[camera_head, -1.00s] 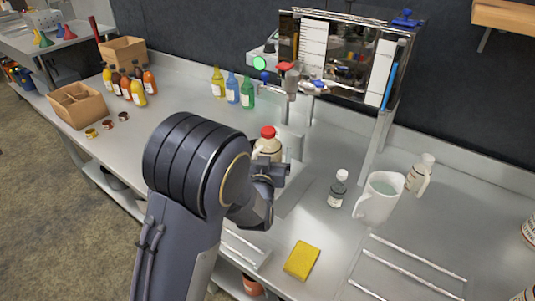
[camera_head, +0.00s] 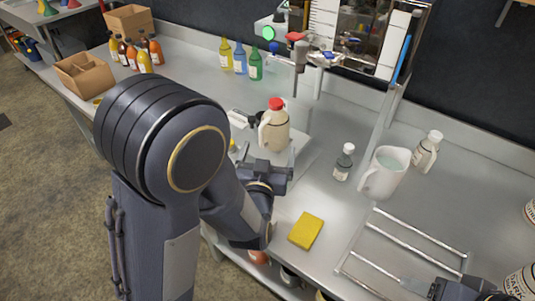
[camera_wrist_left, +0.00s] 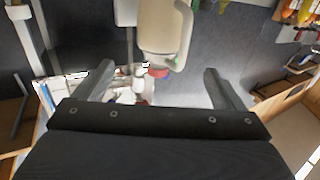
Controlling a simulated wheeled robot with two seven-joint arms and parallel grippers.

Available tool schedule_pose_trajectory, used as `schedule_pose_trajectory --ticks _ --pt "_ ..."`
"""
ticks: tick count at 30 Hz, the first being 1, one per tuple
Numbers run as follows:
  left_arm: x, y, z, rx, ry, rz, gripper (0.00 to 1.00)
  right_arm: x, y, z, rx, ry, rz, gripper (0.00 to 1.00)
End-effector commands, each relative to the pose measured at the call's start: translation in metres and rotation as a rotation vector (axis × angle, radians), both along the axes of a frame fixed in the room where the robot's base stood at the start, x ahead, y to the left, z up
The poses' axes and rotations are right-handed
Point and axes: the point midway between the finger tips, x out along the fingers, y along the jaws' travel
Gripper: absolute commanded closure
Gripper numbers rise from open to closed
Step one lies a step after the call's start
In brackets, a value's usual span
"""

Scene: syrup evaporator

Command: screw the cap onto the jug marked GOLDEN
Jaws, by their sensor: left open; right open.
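A cream jug (camera_head: 273,135) with a handle stands upright on the counter below the spigot. Its marking is not legible, so I cannot tell whether it reads GOLDEN. A red cap (camera_head: 276,104) sits on its neck; how tightly is not visible. My left gripper (camera_head: 268,168) is open and empty, just in front of the jug and apart from it. In the left wrist view the jug (camera_wrist_left: 163,38) and red cap (camera_wrist_left: 157,72) appear beyond the spread fingers. My right gripper (camera_head: 420,286) is open, partly in view at the lower right edge.
A yellow sponge (camera_head: 306,230) lies near the front edge. A metal rack (camera_head: 415,240) is at right. Coloured bottles (camera_head: 240,60) stand behind.

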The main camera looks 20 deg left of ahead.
Motion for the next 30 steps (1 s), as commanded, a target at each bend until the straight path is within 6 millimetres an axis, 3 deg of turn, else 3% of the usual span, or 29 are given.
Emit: schedule_pose_trajectory --ticks 20,30 --pt "-0.004 0.001 -0.001 -0.010 0.010 0.000 0.09 0.000 0.000 0.000 0.000 0.000 0.000 0.41" --pt "-0.009 0.013 -0.023 -0.285 0.281 -0.060 0.09 0.000 0.000 0.000 0.000 0.000 0.000 0.41"
